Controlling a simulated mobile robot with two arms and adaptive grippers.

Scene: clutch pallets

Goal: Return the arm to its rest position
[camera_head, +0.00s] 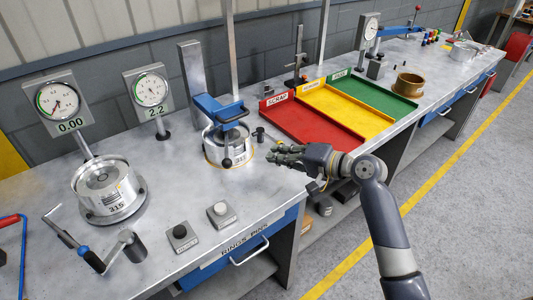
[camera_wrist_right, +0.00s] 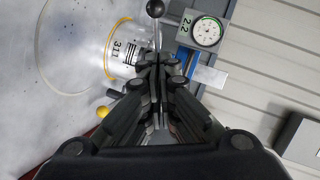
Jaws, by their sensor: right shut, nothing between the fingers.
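My right arm (camera_head: 385,225) reaches in from the lower right over the bench's front edge. My right gripper (camera_head: 278,155) is shut and empty, just right of the metal clutch drum (camera_head: 228,147) under the blue-handled press (camera_head: 222,108). In the right wrist view my fingers (camera_wrist_right: 158,72) are together, and the drum (camera_wrist_right: 125,50) shows at upper left, apart or touching I cannot tell. My left gripper is out of view.
A second drum (camera_head: 105,190) sits on a round base at left, near two dial gauges (camera_head: 60,100) (camera_head: 151,90). Red (camera_head: 300,137), yellow (camera_head: 352,122) and green (camera_head: 385,102) trays lie beyond my gripper. Two button boxes (camera_head: 181,236) (camera_head: 221,214) stand near the front edge. The aisle floor (camera_head: 470,200) is clear.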

